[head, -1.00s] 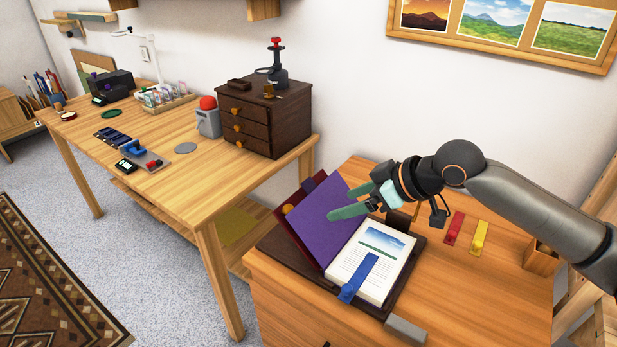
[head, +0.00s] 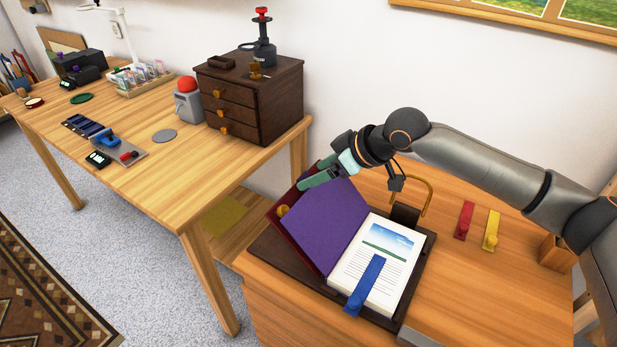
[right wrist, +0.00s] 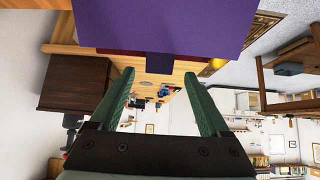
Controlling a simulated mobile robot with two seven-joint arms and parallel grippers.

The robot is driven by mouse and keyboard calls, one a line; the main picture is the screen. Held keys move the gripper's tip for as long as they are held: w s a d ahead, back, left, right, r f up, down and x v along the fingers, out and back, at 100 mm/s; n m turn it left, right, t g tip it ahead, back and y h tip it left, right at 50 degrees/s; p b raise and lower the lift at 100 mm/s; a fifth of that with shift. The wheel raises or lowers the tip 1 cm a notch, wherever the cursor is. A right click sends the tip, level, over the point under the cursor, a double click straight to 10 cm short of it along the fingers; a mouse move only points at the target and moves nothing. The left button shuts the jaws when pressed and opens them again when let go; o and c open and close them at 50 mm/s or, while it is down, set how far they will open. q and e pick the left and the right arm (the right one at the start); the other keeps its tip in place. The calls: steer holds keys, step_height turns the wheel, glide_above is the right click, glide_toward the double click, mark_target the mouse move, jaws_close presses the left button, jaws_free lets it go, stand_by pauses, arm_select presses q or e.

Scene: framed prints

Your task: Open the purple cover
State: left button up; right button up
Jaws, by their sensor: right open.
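The purple cover (head: 318,228) belongs to an open book on a dark board. In the head view it is raised and tilted up to the left, purple inside, with a dark red edge. The white page block (head: 398,245) lies to its right, with a blue strip (head: 367,285) across it. My right gripper (head: 308,178) is at the cover's upper outer edge, open. The right wrist view shows the two green fingers apart, with the purple cover (right wrist: 165,22) beyond them and nothing clearly between them. Contact cannot be told. My left gripper is not in view.
The dark board (head: 268,245) sits on a wooden desk (head: 470,285). Red (head: 465,220) and yellow (head: 491,230) strips lie to the right. A longer table (head: 150,185) with a dark drawer box (head: 275,100) stands left, across a gap. A wall is behind.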

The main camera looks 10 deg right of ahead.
mark_target(304, 178)
steer(key=shift+x, duration=1.65)
jaws_close()
steer(key=shift+d, duration=0.1)
